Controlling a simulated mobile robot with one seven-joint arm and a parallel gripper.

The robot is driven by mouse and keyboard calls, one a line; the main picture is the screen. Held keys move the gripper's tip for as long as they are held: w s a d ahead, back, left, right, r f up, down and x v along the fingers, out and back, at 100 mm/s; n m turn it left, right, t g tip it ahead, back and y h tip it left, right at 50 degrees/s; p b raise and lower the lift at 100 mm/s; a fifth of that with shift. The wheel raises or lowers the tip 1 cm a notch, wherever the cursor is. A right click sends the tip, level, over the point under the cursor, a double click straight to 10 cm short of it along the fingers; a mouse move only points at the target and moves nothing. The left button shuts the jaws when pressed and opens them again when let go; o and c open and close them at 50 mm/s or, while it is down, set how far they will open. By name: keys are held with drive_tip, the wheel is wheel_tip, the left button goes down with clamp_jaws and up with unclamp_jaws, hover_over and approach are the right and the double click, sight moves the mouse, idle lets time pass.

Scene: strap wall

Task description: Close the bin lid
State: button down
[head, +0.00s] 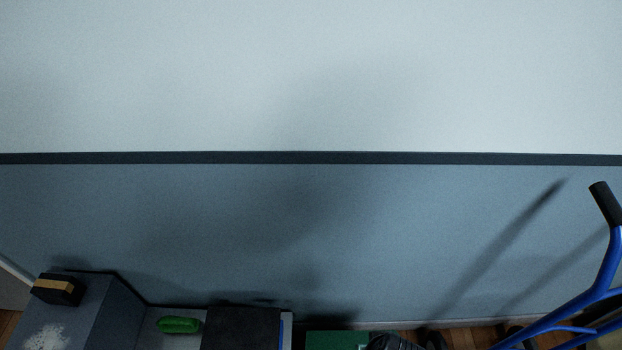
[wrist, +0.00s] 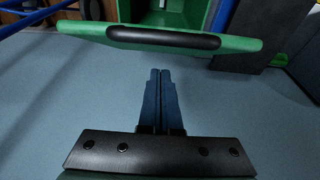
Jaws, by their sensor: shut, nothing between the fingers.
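The bin lid (wrist: 225,42) is a green panel with a black strip along its edge, seen nearly edge-on across the top of the wrist view. Behind it is the green bin (wrist: 217,18), with part of its inside showing, so the lid stands open. In the head view a green part of the bin (head: 330,341) shows at the bottom edge, mostly cut off. My gripper (wrist: 160,72) is shut and empty, its two blue fingers together. The fingertips point at the lid's black strip, with a small gap seen between them in the picture.
A blue hand truck (head: 608,265) with a black grip leans at the right. A grey cabinet (head: 85,315) with a black-and-tan block (head: 57,289) stands at the left. A green item (head: 180,325) lies beside a dark panel (head: 242,328). The wall above is clear.

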drive_tip(key=w+p+v, duration=0.2)
drive_tip(key=p+v, duration=0.5)
drive_tip(key=p, duration=0.1)
drive_tip(key=shift+r, duration=0.6)
drive_tip(key=shift+s, duration=0.1)
idle(0.8)
